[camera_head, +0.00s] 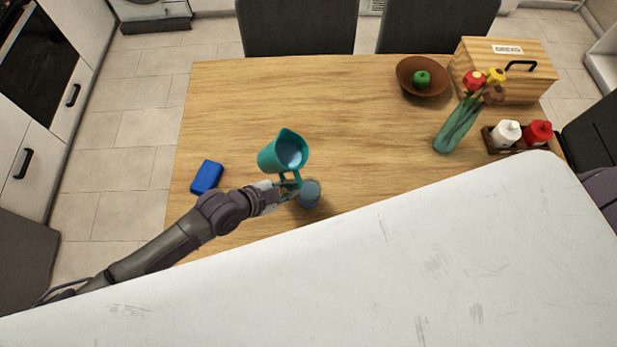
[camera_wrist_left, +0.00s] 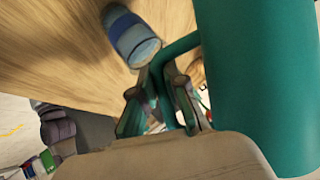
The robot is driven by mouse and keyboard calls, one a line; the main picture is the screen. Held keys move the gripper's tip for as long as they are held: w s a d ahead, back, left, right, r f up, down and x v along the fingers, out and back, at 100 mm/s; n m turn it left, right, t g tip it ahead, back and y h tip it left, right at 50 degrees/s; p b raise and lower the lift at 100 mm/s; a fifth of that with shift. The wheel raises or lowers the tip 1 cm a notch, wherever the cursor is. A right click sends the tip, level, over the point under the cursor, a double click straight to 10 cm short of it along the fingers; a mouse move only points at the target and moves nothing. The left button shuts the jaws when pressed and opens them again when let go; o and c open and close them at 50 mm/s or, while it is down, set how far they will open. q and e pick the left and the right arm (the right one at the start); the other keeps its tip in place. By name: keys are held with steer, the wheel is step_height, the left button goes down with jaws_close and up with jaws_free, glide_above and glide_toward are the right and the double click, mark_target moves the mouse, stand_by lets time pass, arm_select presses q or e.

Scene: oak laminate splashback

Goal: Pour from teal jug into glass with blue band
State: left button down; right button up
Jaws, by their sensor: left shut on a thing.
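The teal jug (camera_head: 268,158) is above the wooden table, with bluish liquid visible through its open top. My left gripper (camera_head: 289,184) is shut on the jug's handle; in the left wrist view the fingers (camera_wrist_left: 165,98) close around the handle (camera_wrist_left: 181,47) beside the jug's body (camera_wrist_left: 265,80). The glass with blue band (camera_head: 310,194) stands on the table just right of the gripper, and its band shows clearly in the left wrist view (camera_wrist_left: 132,38). No stream of liquid is visible. I cannot tell how full the glass is. My right gripper is out of view.
A blue block (camera_head: 206,177) lies left of the jug on the table (camera_head: 340,110). A brown bowl (camera_head: 409,86) with a green fruit, a wooden bread box (camera_head: 500,60), a flower vase (camera_head: 457,130) and a bottle caddy (camera_head: 497,149) stand at the right. The table's middle is clear.

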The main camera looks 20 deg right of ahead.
arm_select(q)
steer(key=shift+s+d, duration=0.1)
steer(key=shift+f, duration=0.15)
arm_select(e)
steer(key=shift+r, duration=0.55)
arm_select(q)
steer(key=shift+t+y+p, duration=0.3)
steer(key=shift+p, duration=0.1)
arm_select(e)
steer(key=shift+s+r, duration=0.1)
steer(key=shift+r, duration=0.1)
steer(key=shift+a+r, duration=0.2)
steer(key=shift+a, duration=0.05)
arm_select(q)
steer(key=shift+p, duration=0.3)
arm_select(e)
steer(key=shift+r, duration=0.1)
arm_select(q)
steer(key=shift+m, duration=0.3)
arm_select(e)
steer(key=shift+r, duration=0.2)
arm_select(q)
steer(key=shift+t+p, duration=0.3)
steer(key=shift+p, duration=0.05)
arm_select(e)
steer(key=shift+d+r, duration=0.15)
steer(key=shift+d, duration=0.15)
